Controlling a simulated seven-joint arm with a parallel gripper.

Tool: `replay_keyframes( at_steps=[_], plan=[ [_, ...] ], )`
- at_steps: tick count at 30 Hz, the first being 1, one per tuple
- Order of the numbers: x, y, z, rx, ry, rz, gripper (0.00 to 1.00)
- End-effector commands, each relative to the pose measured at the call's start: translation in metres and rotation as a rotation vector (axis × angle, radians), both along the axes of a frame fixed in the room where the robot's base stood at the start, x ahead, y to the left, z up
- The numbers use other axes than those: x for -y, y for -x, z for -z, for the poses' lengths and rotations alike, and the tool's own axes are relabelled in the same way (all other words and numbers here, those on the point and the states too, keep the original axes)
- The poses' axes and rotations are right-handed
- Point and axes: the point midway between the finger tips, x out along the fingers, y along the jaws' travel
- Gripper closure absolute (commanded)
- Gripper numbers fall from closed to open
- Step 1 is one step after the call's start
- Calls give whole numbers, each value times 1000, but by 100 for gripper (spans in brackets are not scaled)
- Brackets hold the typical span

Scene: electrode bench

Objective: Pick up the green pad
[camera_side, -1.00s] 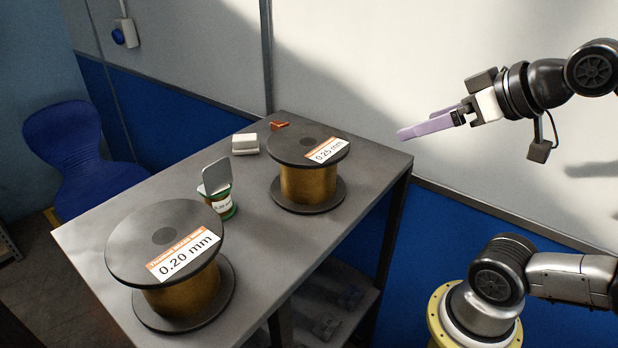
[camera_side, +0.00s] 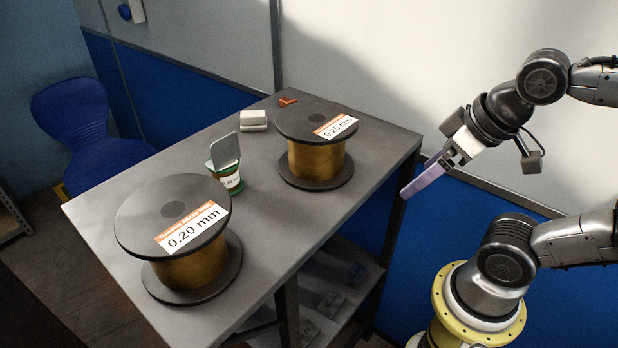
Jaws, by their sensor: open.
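No separate green pad is clearly visible to me. Green shows on the rims of a small white-labelled spool (camera_side: 231,182) on the table between the two large spools, with a grey plate (camera_side: 225,150) standing against or on it. My gripper (camera_side: 408,192) has pale purple fingers, open and empty. It points down and left, beyond the table's right edge, well apart from the green items. One finger largely hides the other.
A large spool marked 0.20 mm (camera_side: 190,262) stands at the front left of the grey table (camera_side: 290,238). Another marked 0.25 mm (camera_side: 316,160) stands at the right. Behind are a white block (camera_side: 253,120) and an orange piece (camera_side: 288,101). A blue chair (camera_side: 75,115) stands left.

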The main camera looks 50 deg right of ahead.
Motion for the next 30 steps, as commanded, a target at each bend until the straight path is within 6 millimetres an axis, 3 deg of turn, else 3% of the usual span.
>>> replay_keyframes(
  at_steps=[5,17,23,30],
  plan=[
    [0,-1,-20,7,0,0,0],
    [0,-1,-121,5,0,0,0],
    [-13,-19,-110,-30,-271,280,0],
    [-18,-59,-102,-66,-731,771,0]
  ],
)
